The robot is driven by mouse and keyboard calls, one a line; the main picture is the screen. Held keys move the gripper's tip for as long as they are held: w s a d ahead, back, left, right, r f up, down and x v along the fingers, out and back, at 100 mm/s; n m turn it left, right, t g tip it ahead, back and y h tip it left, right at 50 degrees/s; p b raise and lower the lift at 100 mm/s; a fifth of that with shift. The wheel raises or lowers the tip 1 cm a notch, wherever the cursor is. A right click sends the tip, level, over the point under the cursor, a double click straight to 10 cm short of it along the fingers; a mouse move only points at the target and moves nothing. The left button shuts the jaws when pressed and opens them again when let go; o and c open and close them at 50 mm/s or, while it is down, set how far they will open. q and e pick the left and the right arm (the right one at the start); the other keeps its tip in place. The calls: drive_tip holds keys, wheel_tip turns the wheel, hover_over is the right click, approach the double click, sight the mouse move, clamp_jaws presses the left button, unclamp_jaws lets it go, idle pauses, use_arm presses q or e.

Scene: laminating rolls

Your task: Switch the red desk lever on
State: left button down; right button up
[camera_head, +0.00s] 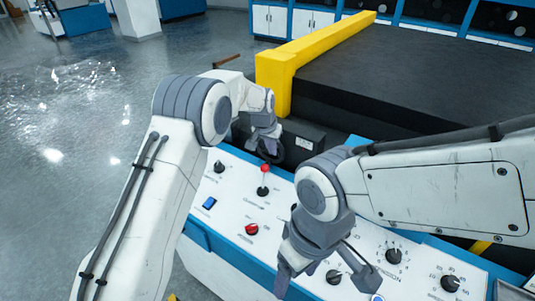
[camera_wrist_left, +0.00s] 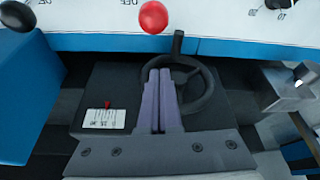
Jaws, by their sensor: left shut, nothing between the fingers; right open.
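The red desk lever is a red ball (camera_head: 264,168) on a short stem, standing upright on the white control panel (camera_head: 285,210). In the left wrist view the red ball (camera_wrist_left: 153,17) is at the top, just beyond my left fingertips. My left gripper (camera_head: 254,146) is above the far edge of the panel, behind the lever and apart from it. Its fingers are shut together and empty in the left wrist view (camera_wrist_left: 160,72). My right gripper (camera_head: 322,272) is open and empty, low over the front of the panel among the knobs.
A dark handwheel (camera_wrist_left: 198,85) is close beside my left fingers. The panel has a red knob (camera_head: 252,229), a blue switch (camera_head: 209,203) and several black knobs (camera_head: 393,255). A yellow bar (camera_head: 310,48) and black machine bed (camera_head: 410,75) are behind.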

use_arm(q)
drive_tip(key=shift+s+a+f+p, duration=0.25)
drive_tip(key=shift+s+p, duration=0.1)
drive_tip(key=shift+s, duration=0.2)
drive_tip(key=shift+s+a+f+p, duration=0.25)
drive_tip(key=shift+s+p, duration=0.1)
drive_tip(key=shift+s, duration=0.15)
drive_tip(key=shift+s+a+f+p, duration=0.25)
drive_tip(key=shift+s+p, duration=0.1)
drive_tip(key=shift+s, duration=0.2)
